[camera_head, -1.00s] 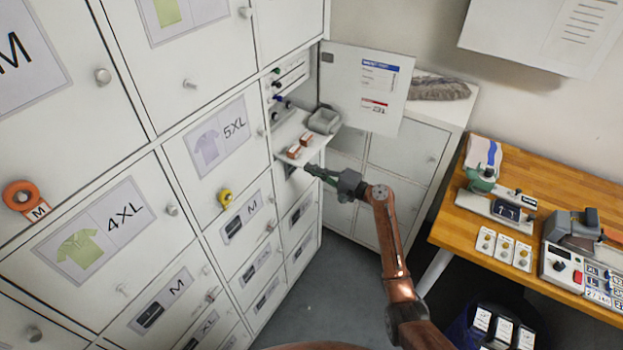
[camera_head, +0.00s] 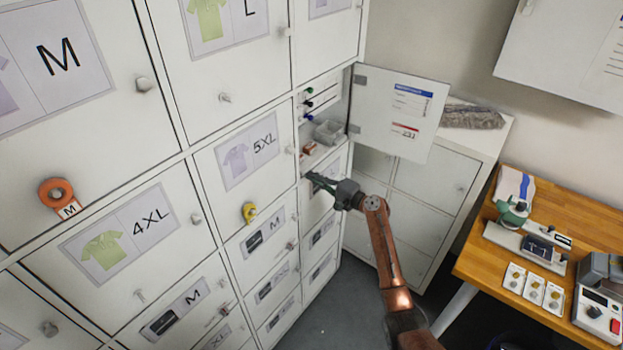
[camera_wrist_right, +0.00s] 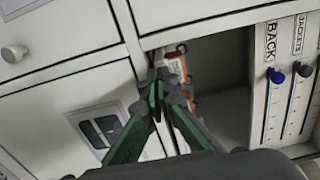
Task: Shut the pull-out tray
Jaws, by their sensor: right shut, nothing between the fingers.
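My left gripper is not in view.
The compartment door (camera_head: 394,108) stands open to the right. Dark and blue knobs (camera_wrist_right: 276,75) sit on a panel inside. A wooden bench (camera_head: 470,262) stands at right, with floor free between.

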